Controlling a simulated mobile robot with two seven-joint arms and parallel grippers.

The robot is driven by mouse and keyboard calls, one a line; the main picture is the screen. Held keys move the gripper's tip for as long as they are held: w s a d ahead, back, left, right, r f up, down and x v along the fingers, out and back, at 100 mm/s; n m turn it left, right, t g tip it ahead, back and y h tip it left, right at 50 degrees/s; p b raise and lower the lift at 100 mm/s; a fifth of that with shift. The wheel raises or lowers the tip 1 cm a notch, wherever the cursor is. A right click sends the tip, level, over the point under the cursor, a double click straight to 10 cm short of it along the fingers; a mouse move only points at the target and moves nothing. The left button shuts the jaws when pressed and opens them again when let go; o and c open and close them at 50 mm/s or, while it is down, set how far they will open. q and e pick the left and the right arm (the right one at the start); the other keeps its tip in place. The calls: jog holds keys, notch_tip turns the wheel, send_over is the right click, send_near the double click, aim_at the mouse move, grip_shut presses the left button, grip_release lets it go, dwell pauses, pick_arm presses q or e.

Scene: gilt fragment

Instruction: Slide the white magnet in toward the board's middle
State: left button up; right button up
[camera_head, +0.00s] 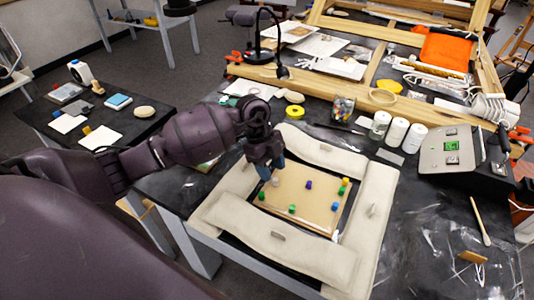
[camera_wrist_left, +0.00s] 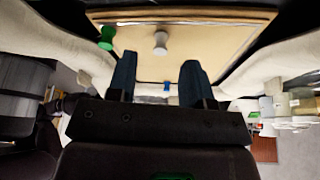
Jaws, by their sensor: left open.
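The tan board (camera_head: 318,207) lies inside a ring of cream padded cushions on the black table. The white magnet (camera_head: 275,182) is near the board's left corner, just by my left gripper's tips. My left gripper (camera_head: 266,175) comes down over that corner, open, with blue-grey fingers. In the left wrist view the white magnet (camera_wrist_left: 160,43) stands on the board (camera_wrist_left: 210,38), ahead of the gap between the open fingers (camera_wrist_left: 158,66). It looks apart from both fingers. My right gripper is not in view.
Green magnets (camera_head: 292,209) and a purple one (camera_head: 309,185) stand on the board, with more coloured ones at its right corner. A green magnet (camera_wrist_left: 107,37) shows left of the white one in the wrist view. Cushions (camera_head: 280,250) border the board. Its middle has bare room.

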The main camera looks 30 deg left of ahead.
aim_at(276, 180)
pick_arm(q)
jog(key=shift+x, duration=1.7)
grip_shut()
